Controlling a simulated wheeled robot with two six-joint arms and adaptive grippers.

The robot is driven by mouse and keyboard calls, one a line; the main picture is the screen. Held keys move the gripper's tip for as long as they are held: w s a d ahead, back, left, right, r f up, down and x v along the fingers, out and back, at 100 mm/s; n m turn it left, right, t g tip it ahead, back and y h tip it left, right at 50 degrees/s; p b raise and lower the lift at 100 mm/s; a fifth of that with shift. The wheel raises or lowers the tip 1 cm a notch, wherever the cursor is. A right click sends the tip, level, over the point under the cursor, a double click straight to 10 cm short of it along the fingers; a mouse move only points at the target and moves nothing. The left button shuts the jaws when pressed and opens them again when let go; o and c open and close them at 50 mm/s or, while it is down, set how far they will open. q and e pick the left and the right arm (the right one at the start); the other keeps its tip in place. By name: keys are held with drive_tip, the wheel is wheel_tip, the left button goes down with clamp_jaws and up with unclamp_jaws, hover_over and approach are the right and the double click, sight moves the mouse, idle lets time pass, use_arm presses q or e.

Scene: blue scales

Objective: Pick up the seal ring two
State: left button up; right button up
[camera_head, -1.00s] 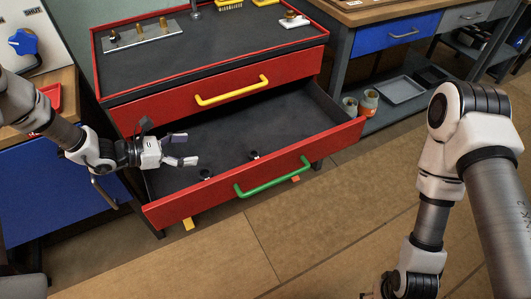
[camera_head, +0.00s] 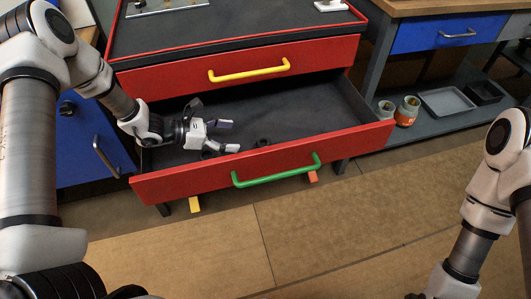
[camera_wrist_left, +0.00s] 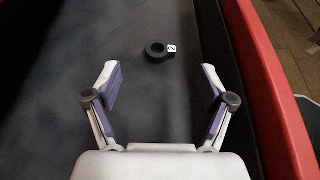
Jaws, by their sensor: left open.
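Seal ring two is a small black ring with a white tag marked 2. It lies flat on the dark drawer floor in the left wrist view (camera_wrist_left: 156,52), beyond my fingertips and near the middle between them. In the head view a black ring (camera_head: 262,142), apparently the same one, lies right of my left gripper (camera_head: 228,136). That gripper is inside the open drawer, open and empty, its two fingers spread apart in the left wrist view (camera_wrist_left: 160,86). A second dark ring (camera_head: 208,154) is partly hidden beside the lower finger. My right gripper is out of view.
The open drawer has a red front (camera_head: 265,173) with a green handle (camera_head: 277,170). A closed drawer with a yellow handle (camera_head: 250,70) is above it. The red wall (camera_wrist_left: 268,85) runs along the gripper's right in the wrist view. The drawer's right part is clear.

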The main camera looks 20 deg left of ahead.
sight(259, 144)
use_arm(q)
wheel_tip(259, 144, down, 3)
drive_tip(key=shift+f+b, duration=0.1)
drive_tip(key=shift+b, duration=0.85)
drive_tip(key=b+x, duration=0.1)
drive_tip(key=x, duration=0.6)
drive_tip(key=shift+w+d, duration=0.15)
drive_tip(key=shift+d, duration=0.2)
drive_tip(key=c, duration=0.9)
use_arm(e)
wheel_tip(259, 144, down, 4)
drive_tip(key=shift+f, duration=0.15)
